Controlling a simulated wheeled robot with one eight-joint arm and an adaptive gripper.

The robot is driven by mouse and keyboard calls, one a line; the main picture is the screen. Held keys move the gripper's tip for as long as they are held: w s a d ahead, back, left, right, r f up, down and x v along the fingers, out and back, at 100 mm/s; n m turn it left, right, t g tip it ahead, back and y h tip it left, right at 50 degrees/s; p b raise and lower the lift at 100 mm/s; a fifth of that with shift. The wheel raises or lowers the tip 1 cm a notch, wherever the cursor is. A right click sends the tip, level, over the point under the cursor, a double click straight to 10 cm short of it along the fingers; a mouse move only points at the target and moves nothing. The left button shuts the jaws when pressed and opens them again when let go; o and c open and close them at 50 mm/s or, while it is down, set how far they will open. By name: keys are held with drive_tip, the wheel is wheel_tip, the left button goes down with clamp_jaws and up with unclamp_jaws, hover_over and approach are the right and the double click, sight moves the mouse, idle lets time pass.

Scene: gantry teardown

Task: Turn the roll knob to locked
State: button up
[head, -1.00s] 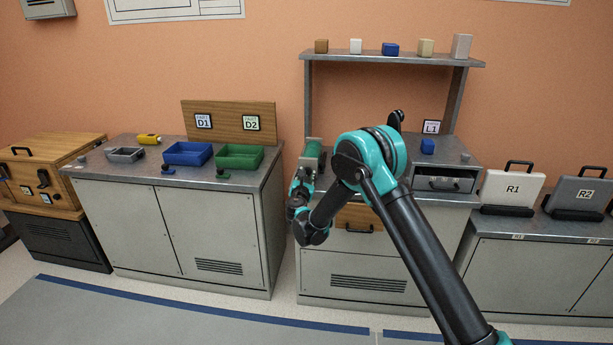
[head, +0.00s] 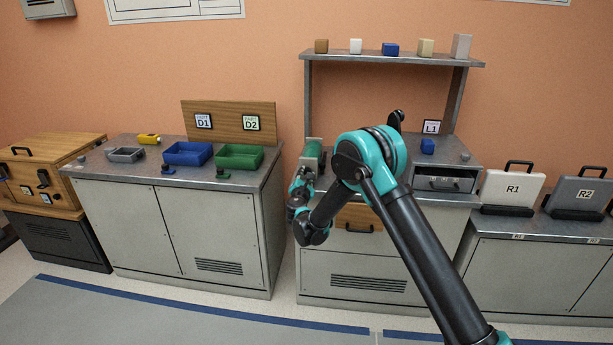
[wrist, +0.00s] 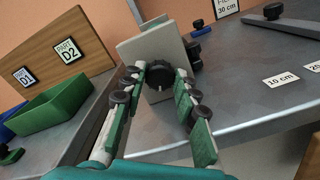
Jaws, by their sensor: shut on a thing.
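The black roll knob (wrist: 159,76) sits on the face of an upright light grey plate (wrist: 146,48) in the wrist view. A small pale mark shows near the knob's lower edge. My gripper (wrist: 161,72) has one green-padded finger on each side of the knob, shut on it. In the head view my gripper (head: 302,178) is at the left end of the middle bench, and my wrist and arm hide the knob there. No locked marking can be read near the knob.
A green tray (wrist: 58,107) lies left of my gripper in the wrist view, before a wooden board (wrist: 57,55) with part labels. The metal benchtop (wrist: 250,80) to the right carries distance labels. A shelf (head: 392,57) with several blocks stands above the middle bench.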

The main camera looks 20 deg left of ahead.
drive_tip(key=m, duration=0.7)
drive_tip(key=shift+d, duration=0.1)
drive_tip(key=m, duration=0.6)
drive_tip(key=shift+f+m, duration=0.1)
drive_tip(key=shift+m, duration=0.3)
drive_tip(key=o, duration=1.2)
drive_tip(key=shift+c, duration=0.2)
drive_tip(key=shift+s, duration=0.15)
drive_tip(key=v, duration=1.1)
drive_tip(key=shift+s, duration=0.35)
drive_tip(key=shift+d, duration=0.1)
